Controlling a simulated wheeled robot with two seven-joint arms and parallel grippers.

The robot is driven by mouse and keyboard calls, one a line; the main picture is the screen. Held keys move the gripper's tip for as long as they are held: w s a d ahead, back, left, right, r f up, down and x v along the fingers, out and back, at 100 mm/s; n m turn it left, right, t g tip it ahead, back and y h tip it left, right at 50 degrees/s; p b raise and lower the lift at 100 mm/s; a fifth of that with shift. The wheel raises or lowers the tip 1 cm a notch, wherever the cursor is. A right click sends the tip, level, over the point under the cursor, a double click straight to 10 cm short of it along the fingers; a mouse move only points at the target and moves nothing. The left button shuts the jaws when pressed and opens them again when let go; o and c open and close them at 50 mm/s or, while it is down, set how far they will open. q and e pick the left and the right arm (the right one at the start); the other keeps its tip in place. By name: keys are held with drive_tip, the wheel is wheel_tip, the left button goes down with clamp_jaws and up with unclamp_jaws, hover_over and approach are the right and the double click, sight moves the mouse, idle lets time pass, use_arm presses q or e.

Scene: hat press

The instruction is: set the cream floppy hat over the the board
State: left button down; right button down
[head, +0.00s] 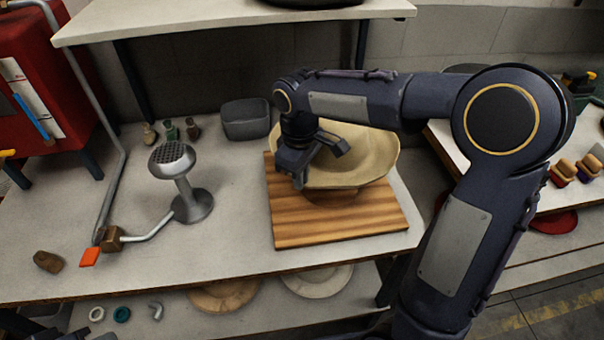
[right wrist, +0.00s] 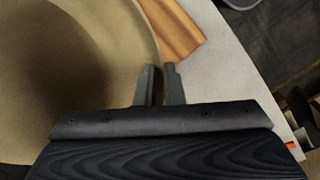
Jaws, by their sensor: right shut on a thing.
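The cream floppy hat (head: 350,172) is over the striped wooden board (head: 290,232) on the table, its wide brim partly hidden by my right arm. My right gripper (head: 318,163) is at the hat's near left side, shut on the brim. In the right wrist view, the hat (right wrist: 75,60) fills the left side, and its brim edge runs to the fingers (right wrist: 160,78). The board (right wrist: 172,28) shows past the brim. A darker rounded form shows under the hat; I cannot tell whether the hat touches the board. My left gripper is not seen.
A grey metal stand with a perforated round head (head: 172,155) is left of the board, with a bent pipe beside it. A grey bin (head: 245,118) and small bottles stand behind. A lower shelf holds more hats (head: 222,294).

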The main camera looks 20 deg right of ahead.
drive_tip(key=shift+f+b, duration=1.8)
drive_tip(key=shift+f, duration=0.45)
drive_tip(key=shift+f+b, duration=2.8)
drive_tip(key=shift+f, duration=1.3)
drive_tip(key=shift+f+b, duration=0.35)
drive_tip(key=shift+f, duration=0.25)
drive_tip(key=c, duration=1.5)
unclamp_jaws()
drive_tip(key=shift+o, duration=0.2)
drive_tip(key=shift+r, duration=0.1)
wheel_tip(320, 180, up, 8)
drive_tip(key=p, duration=0.1)
